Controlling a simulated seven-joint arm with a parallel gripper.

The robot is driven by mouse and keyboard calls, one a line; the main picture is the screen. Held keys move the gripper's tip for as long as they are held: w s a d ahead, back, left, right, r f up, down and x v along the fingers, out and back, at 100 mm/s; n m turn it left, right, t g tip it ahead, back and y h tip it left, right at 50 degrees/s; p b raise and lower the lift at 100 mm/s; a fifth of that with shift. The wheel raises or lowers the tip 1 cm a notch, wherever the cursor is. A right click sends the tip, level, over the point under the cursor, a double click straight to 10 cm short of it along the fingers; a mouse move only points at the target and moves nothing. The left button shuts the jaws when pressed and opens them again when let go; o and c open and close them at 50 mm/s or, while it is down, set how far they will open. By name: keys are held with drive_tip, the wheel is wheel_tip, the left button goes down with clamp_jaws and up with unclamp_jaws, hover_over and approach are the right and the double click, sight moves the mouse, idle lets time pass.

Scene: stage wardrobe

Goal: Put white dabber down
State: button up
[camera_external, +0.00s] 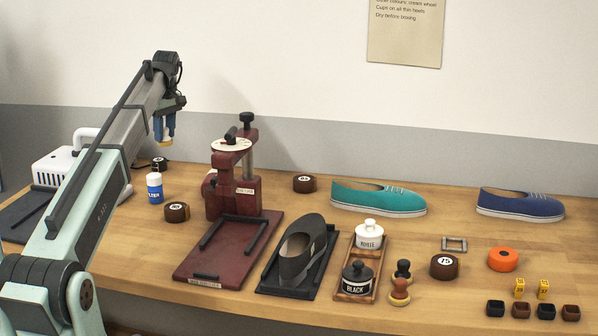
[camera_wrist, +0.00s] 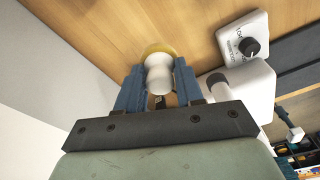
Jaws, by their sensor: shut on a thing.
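My gripper (camera_external: 164,132) is shut on the white dabber (camera_wrist: 159,75) and holds it high above the left part of the table. In the wrist view the dabber's pale, rounded handle is between the two blue fingers, with its yellowish pad beyond them. In the external view only the dabber's pale lower end (camera_external: 165,143) shows under the fingers. A black dabber (camera_external: 403,268) and a tan dabber (camera_external: 400,292) stand upright on the table, right of a wooden tray (camera_external: 352,296) holding a white lidded pot (camera_external: 369,235) and a black lidded pot (camera_external: 357,279).
A dark red press (camera_external: 235,185) stands at centre left. A white-and-blue bottle (camera_external: 155,188) and dark rolls (camera_external: 177,212) are near it. A black shoe stand (camera_external: 295,258) is beside the tray. Teal (camera_external: 378,199) and blue (camera_external: 520,204) shoes lie behind. A white heater (camera_external: 70,165) is far left.

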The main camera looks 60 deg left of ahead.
wheel_tip(320, 180, down, 12)
drive_tip(key=shift+f, duration=0.2)
idle(0.5)
drive_tip(key=o, duration=1)
drive_tip(key=shift+f, duration=0.1)
drive_tip(key=r, duration=0.4)
drive_tip(key=d+r, duration=0.1)
drive_tip(key=r, duration=0.7)
drive_tip(key=shift+w+d+r, duration=0.1)
drive_tip(key=shift+w+d, duration=0.05)
drive_tip(key=shift+w, duration=0.15)
